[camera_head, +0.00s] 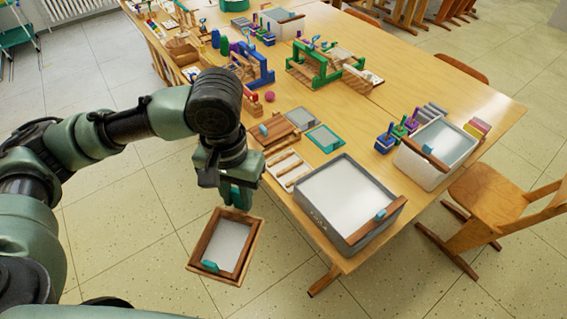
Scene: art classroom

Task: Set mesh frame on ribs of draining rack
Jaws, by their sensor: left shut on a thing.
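My left gripper (236,203) points down in front of the table's near edge, its fingers shut on the far edge of the mesh frame. The mesh frame (223,248) has a brown wooden border, a pale mesh and a teal tab on its near edge. It hangs tilted over the floor, clear of the table. The draining rack (287,168), with pale wooden ribs, lies on the table near its left edge, to the right of the gripper. Its ribs look bare. My right gripper is not in view.
A large grey tub (351,238) with a white surface stands just right of the rack. A brown wooden frame (275,132) and a teal-edged frame (325,138) lie behind the rack. Another tub (420,169) stands farther right. A wooden chair (485,198) is at the right.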

